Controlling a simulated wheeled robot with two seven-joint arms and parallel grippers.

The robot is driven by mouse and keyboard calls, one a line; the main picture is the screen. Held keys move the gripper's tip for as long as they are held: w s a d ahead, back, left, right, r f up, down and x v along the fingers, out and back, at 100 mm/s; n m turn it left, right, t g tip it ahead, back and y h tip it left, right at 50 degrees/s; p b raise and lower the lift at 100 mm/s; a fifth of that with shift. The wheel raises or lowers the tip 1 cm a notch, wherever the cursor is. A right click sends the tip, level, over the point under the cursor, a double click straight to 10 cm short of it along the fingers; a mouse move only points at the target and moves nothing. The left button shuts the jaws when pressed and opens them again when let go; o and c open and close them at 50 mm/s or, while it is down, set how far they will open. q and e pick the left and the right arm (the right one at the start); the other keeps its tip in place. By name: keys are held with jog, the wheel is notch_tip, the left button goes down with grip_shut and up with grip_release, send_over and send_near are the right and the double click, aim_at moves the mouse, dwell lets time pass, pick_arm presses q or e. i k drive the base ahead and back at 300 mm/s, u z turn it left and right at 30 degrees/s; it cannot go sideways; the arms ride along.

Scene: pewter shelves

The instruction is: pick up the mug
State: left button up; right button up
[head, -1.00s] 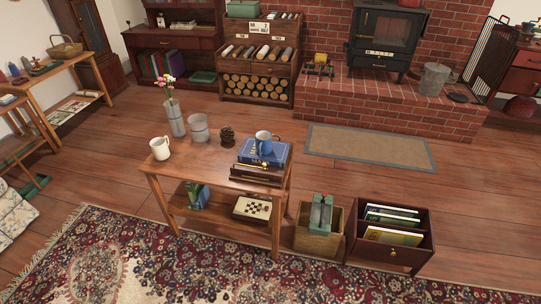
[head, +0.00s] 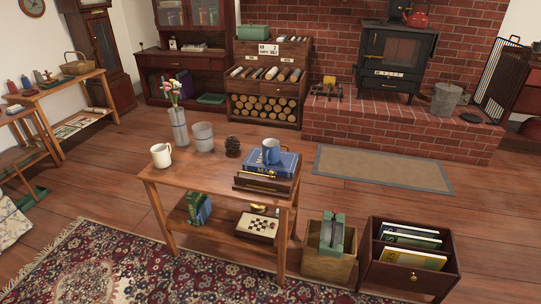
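Two mugs stand on the small wooden table (head: 205,173) in the head view. A white mug (head: 161,155) stands upright near the table's left end. A blue mug (head: 270,151) stands upright on a blue book (head: 283,163), which lies on a wooden box at the table's right end. Which mug is meant cannot be told from the frames. Neither of my grippers shows in this view.
A glass vase with flowers (head: 179,128), a clear tumbler (head: 203,136) and a pinecone (head: 233,146) stand along the table's back edge. A crate (head: 328,265) and a dark file box (head: 405,277) stand on the floor to the right. The table's front left is clear.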

aim_at(270, 154)
jog(key=u, duration=0.7)
jog(key=i, duration=1)
